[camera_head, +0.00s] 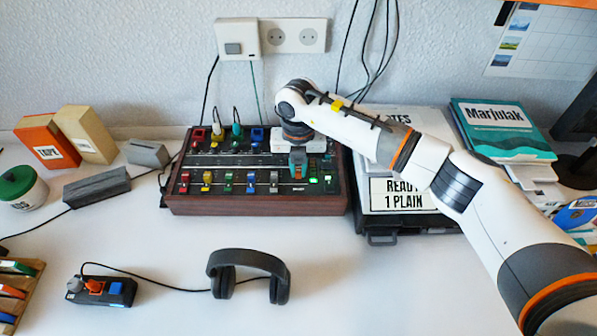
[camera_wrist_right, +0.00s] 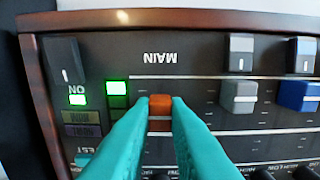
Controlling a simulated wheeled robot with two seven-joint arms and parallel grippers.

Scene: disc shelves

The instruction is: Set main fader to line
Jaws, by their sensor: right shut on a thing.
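The mixer (camera_head: 260,206) is a dark panel in a wooden case on the table, with coloured fader caps along its front. My right gripper (camera_head: 298,170) reaches down over its right part. In the right wrist view, its teal fingers (camera_wrist_right: 159,112) are shut on the orange-red main fader cap (camera_wrist_right: 159,104), near the upside-down MAIN label (camera_wrist_right: 160,57). A pale line (camera_wrist_right: 190,77) crosses the panel above the cap in that view, and another (camera_wrist_right: 250,132) runs lower down. The cap sits between the two lines. The fingers hide part of its slot. My left gripper is out of view.
Grey (camera_wrist_right: 238,95) and blue (camera_wrist_right: 298,95) fader caps stand beside the main one. Two green lights glow near it. Headphones (camera_head: 248,266) lie in front of the mixer. A black case (camera_head: 385,228) with a labelled box stands to its right.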

